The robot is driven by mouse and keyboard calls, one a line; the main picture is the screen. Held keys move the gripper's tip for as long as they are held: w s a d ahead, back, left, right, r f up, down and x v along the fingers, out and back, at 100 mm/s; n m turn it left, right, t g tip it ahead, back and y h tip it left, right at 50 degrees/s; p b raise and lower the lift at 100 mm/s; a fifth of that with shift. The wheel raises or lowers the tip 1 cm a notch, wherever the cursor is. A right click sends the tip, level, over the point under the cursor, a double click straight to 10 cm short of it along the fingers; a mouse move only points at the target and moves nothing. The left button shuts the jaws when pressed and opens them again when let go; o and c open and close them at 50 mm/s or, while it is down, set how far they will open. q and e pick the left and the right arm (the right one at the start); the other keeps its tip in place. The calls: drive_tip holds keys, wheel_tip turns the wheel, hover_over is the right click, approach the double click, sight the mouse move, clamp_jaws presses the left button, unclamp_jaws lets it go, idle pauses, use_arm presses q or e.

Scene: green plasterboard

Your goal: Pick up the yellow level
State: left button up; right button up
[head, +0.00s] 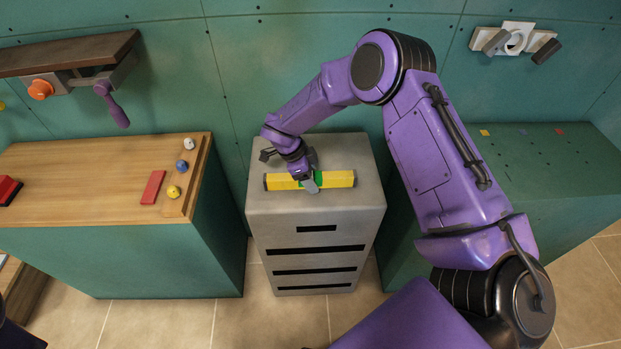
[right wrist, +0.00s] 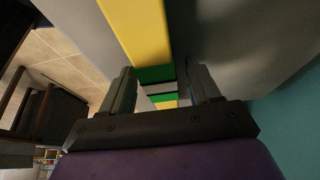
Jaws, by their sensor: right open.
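The yellow level (head: 339,179) lies flat across the top of the grey drawer cabinet (head: 340,212). It has dark end caps and a green middle section. My right gripper (head: 310,182) is over the middle of the level, pointing down. In the right wrist view, the level (right wrist: 138,30) runs between the two fingers of the open gripper (right wrist: 163,86), one finger on each side of its green part. A gap shows beside the level, and I cannot tell whether either finger touches it. My left gripper is not in view.
A wooden-topped bench (head: 90,180) on the left holds a red block (head: 153,187) and small coloured knobs. A green counter (head: 555,170) stands on the right. A wall shelf (head: 70,54) with a purple-handled tool hangs upper left. The green wall is close behind the cabinet.

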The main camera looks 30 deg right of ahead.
drive_tip(key=shift+w+a, duration=0.1)
clamp_jaws()
drive_tip(key=shift+r, duration=0.15)
